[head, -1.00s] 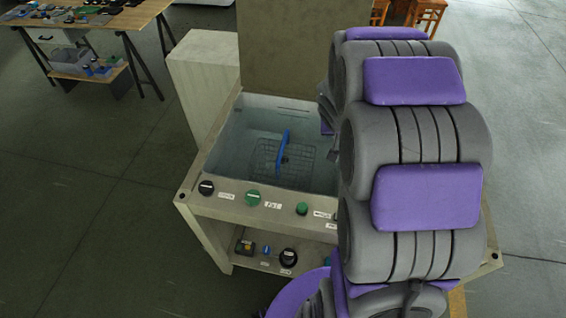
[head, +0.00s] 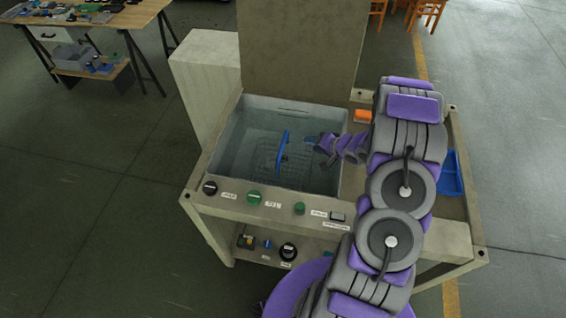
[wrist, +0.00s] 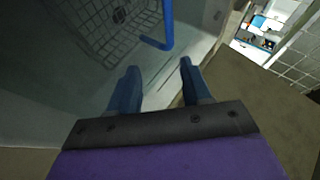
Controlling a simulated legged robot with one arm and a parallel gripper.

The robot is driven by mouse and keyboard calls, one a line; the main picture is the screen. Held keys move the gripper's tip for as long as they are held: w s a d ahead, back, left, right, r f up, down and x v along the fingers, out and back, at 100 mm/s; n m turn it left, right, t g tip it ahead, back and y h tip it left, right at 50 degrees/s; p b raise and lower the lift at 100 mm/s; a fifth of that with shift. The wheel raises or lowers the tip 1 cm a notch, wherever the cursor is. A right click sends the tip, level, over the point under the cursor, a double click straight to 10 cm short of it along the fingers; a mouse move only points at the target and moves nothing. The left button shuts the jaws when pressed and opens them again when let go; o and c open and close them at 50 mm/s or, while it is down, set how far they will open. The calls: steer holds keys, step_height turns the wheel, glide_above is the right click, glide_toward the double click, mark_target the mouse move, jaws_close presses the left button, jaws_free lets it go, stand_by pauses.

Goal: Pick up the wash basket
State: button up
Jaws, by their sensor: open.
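The wash basket is a wire basket (head: 268,158) with a blue handle (head: 283,150), standing in the water-filled tank (head: 228,140) of the machine. In the wrist view the wire mesh (wrist: 112,22) is at the top and the blue handle (wrist: 166,25) hangs just beyond my fingers. My gripper (head: 322,146) is at the tank's right side, to the right of the handle and apart from it. In the wrist view my gripper's two blue fingers (wrist: 160,85) are spread with nothing between them.
The machine's front panel has knobs (head: 254,197) and labels. A tall panel (head: 300,50) rises behind the tank, with a pale cabinet (head: 205,90) to its left. An orange item (head: 362,116) and a blue tray (head: 450,175) are on the right. A workbench (head: 100,25) stands far left.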

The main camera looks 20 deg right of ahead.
steer(key=w+a+f+b, duration=0.1)
steer(key=w+a+f, duration=0.3)
steer(key=w, duration=0.2)
steer(key=w+a+f+y+b, duration=0.1)
steer(key=w+a+f+b, duration=0.1)
steer(key=w+a+f, duration=0.2)
steer(key=w+f, duration=0.1)
steer(key=w, duration=0.1)
steer(key=shift+w+a+f+m, duration=0.25)
steer(key=shift+w+f+m, duration=0.05)
steer(key=shift+c, duration=0.4)
steer(key=c, duration=0.8)
jaws_close()
steer(key=shift+s+f, duration=0.1)
